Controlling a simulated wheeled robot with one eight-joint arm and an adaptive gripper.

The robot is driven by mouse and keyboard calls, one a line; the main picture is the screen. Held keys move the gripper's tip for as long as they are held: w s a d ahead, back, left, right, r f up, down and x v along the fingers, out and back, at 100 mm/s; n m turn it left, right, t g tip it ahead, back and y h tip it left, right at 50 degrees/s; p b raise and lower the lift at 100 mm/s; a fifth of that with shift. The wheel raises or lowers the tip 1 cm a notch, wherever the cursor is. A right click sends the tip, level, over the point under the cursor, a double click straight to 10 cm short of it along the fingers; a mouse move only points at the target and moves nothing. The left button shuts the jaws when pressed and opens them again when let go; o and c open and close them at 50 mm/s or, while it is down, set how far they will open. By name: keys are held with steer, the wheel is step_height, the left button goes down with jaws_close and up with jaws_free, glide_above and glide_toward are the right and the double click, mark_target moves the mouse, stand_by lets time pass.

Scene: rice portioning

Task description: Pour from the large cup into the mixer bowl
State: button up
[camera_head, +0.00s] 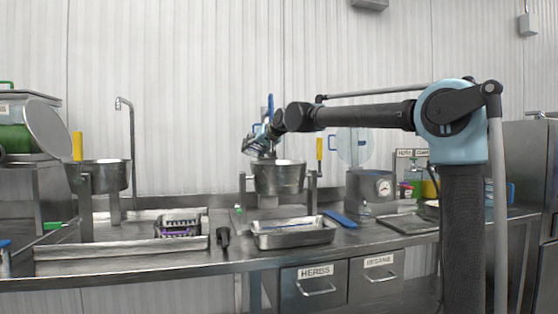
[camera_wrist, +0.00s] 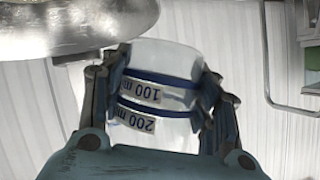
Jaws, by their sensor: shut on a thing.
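My gripper (camera_head: 258,147) is above the left part of the steel bowl (camera_head: 279,180) on the middle stand. In the wrist view, my gripper (camera_wrist: 162,92) is shut around a whitish, translucent cup (camera_wrist: 165,58) with blue bands and labels reading 100 and 200 ml. The cup is tilted in the head view; it is mostly hidden by the gripper there. A metal bowl's rounded side (camera_wrist: 70,22) shows at the upper left of the wrist view, close to the cup's end. The bowl's inside and any rice in the cup cannot be made out.
Another steel bowl (camera_head: 105,178) stands on a frame at the left. A shallow steel tray (camera_head: 293,236) sits in front of the middle bowl. A thin tap (camera_head: 130,150) rises at the back left.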

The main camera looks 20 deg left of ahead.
steer(key=shift+s+a+r+n+t+h+p, duration=0.2)
steer(key=shift+s+a+n+t+h+p, duration=0.15)
steer(key=shift+n+h+p, duration=0.2)
steer(key=shift+s+a+f+n+t+h+p, duration=0.3)
steer(key=shift+f+n+h+p, duration=0.1)
steer(key=shift+n+p, duration=0.25)
steer(key=shift+f, duration=0.1)
stand_by(0.4)
steer(key=s+f+v, duration=0.1)
steer(key=f+v, duration=0.1)
steer(key=v, duration=1)
steer(key=shift+s, duration=0.15)
stand_by(0.4)
steer(key=shift+d+f, duration=0.1)
steer(key=shift+d, duration=0.05)
stand_by(0.3)
